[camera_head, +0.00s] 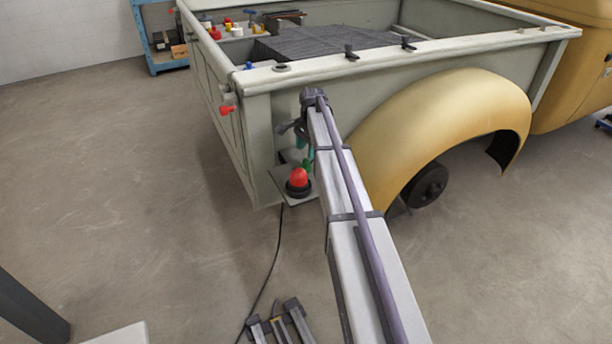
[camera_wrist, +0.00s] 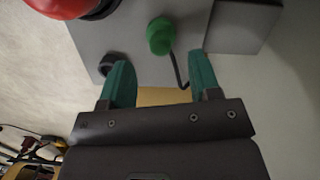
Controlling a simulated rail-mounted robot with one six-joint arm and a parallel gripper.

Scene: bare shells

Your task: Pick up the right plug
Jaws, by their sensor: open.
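A green plug (camera_wrist: 160,36) with a dark cable is on a grey plate (camera_wrist: 133,35) in the wrist view. A larger red domed plug (camera_wrist: 72,5) is at the upper left, cut by the frame edge. In the head view the red plug (camera_head: 298,178) stands on a black base, and the green plug (camera_head: 307,165) shows just right of it, partly hidden. My gripper (camera_wrist: 160,58) is open and empty. Its teal fingers point at the green plug, which lies just beyond the gap between the tips. In the head view my gripper (camera_head: 301,141) is mostly hidden by my arm.
The plate (camera_head: 282,184) juts from the truck bed's (camera_head: 258,145) rear corner. A yellow fender (camera_head: 440,115) is to the right. A black ring (camera_wrist: 109,64) sits beside the left finger. A cable (camera_head: 275,250) runs down to the floor, which is open at left.

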